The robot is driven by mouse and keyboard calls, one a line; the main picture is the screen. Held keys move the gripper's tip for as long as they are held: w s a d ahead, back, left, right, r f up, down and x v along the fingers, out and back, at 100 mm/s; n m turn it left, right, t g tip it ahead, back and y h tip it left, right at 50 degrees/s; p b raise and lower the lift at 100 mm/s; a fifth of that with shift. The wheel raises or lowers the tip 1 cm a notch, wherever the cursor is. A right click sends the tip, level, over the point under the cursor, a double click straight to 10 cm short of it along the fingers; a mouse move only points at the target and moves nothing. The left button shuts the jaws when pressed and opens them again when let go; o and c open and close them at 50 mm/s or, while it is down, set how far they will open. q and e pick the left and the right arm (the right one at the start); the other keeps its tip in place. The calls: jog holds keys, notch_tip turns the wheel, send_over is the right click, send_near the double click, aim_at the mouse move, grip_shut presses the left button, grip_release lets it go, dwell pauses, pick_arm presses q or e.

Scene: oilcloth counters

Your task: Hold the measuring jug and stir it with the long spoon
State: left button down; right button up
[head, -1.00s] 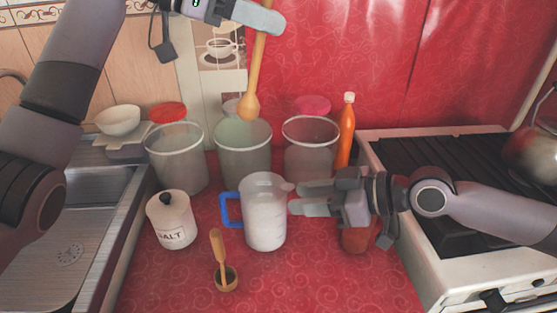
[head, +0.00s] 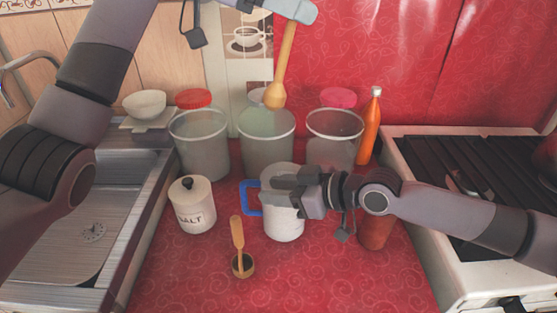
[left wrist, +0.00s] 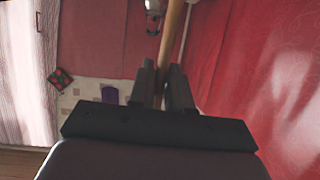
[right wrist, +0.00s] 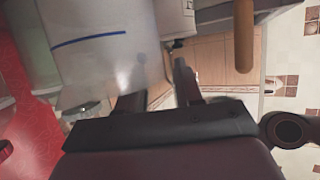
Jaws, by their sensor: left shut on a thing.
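The measuring jug (head: 283,226), clear with white contents and a blue handle, stands upright on the red counter. My left gripper (head: 300,10) is shut on the handle of the long wooden spoon (head: 284,62), whose bowl hangs down above the jug. The grip also shows in the left wrist view (left wrist: 162,88). My right gripper (head: 284,183) is at the upper right of the jug and hides part of its rim. In the right wrist view its fingers (right wrist: 157,90) stand apart, one overlapping the jug wall (right wrist: 95,50). Whether they touch it I cannot tell.
Several large clear canisters (head: 200,150) and an orange bottle (head: 369,130) are behind. The sink is left, the stove right. The front counter is clear.

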grip_shut()
jog(key=shift+s+d+f, duration=0.1)
jog(key=shift+f, duration=0.1)
dwell(1.1)
grip_release()
jog(key=shift+o, duration=0.6)
jog(key=shift+r, duration=0.1)
